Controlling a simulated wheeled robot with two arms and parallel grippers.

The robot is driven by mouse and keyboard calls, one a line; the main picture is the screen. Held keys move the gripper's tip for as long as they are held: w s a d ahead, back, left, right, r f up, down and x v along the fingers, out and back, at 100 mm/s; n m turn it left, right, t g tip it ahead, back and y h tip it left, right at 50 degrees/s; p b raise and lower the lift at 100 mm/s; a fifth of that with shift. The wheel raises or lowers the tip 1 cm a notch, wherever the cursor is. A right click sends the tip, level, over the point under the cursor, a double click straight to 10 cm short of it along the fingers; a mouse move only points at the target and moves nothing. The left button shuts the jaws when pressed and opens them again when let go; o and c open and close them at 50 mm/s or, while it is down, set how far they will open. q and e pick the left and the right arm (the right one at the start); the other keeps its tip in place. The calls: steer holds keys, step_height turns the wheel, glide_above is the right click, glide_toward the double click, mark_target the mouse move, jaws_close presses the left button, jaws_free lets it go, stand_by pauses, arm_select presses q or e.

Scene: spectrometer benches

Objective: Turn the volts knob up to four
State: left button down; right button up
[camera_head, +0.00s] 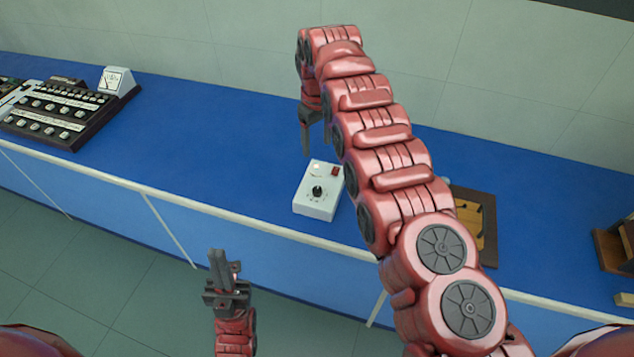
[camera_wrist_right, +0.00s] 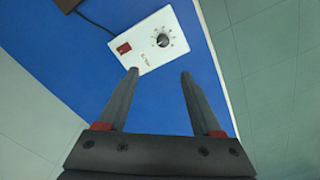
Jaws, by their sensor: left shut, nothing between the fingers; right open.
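A white control box (camera_head: 314,206) with a black knob (camera_head: 317,191), a red switch (camera_head: 335,171) and a small light sits on the blue bench near its front edge. The box also shows in the right wrist view (camera_wrist_right: 146,60), with its dial knob (camera_wrist_right: 163,40) facing the camera. The knob's setting is too small to read. My right gripper (camera_head: 314,147) is open and empty above the bench, just behind the box. In the right wrist view its fingers (camera_wrist_right: 158,75) point toward the box's switch side. My left gripper (camera_head: 218,254) is shut and empty in front of the bench.
The blue bench (camera_head: 215,130) is clear left of the box. A black panel with several knobs (camera_head: 60,115) and a meter (camera_head: 116,80) stand at far left. A wooden tray (camera_head: 489,225) is partly behind my right arm. A wooden object (camera_head: 610,250) stands at far right.

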steer(key=b, duration=1.2)
glide_above(317, 189)
step_height(317, 189, down, 12)
steer(key=shift+a+r, duration=0.1)
step_height(317, 189, down, 4)
steer(key=shift+f+p, duration=0.1)
steer(key=shift+p, duration=1)
steer(key=shift+f, duration=0.45)
steer(key=shift+c, duration=0.2)
jaws_close()
